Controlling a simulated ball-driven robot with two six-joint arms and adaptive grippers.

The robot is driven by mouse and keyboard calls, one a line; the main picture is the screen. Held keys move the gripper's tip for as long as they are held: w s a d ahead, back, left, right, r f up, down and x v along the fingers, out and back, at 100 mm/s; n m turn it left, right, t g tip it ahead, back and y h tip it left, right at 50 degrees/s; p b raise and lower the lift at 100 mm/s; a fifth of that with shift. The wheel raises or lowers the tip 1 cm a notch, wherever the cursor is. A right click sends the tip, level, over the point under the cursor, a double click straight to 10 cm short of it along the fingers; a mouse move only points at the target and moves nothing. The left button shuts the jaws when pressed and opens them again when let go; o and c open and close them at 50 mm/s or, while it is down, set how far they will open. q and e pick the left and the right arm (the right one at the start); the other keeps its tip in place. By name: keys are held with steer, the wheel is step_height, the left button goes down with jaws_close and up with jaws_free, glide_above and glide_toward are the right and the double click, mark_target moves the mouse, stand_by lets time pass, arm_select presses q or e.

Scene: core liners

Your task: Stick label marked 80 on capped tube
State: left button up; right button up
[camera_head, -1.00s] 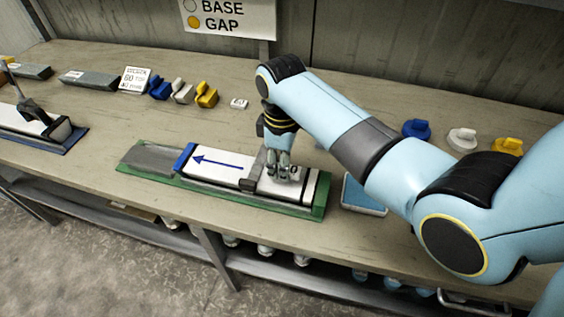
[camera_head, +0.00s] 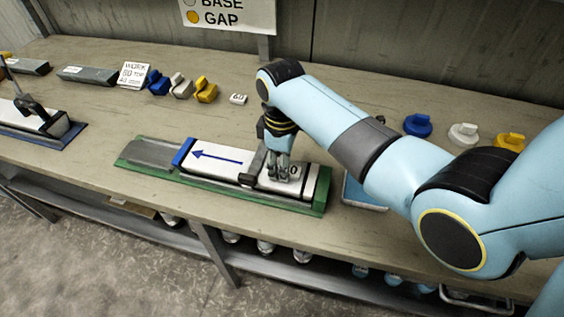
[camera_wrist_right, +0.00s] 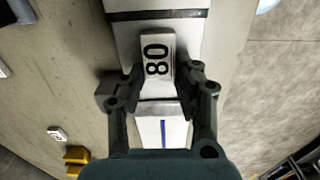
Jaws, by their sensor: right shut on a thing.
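The white tube (camera_head: 222,161) lies in a green-edged tray (camera_head: 254,199), with a blue cap (camera_head: 183,153) at its left end and a blue arrow on top. A dark strap (camera_head: 253,167) crosses it. My right gripper (camera_head: 280,178) is over the tube's right part, just right of the strap. It is shut on the white label marked 80 (camera_wrist_right: 157,55), which shows between the fingers (camera_wrist_right: 160,80) in the right wrist view. The label is at the tube's top face; I cannot tell whether it touches. My left gripper is not in view.
A small white label marked 60 (camera_head: 238,99) lies behind the tray. Blue, white and yellow caps (camera_head: 417,125) stand at the right, with similar pieces (camera_head: 182,88) at the back left. A blue-edged tray (camera_head: 362,193) lies right of the green one. Another tube (camera_head: 25,116) lies far left.

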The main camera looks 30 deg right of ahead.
steer(key=o, duration=1.1)
steer(key=shift+o, duration=0.3)
steer(key=o, duration=0.4)
steer(key=shift+r+p, duration=0.6)
steer(key=shift+r, duration=2.9)
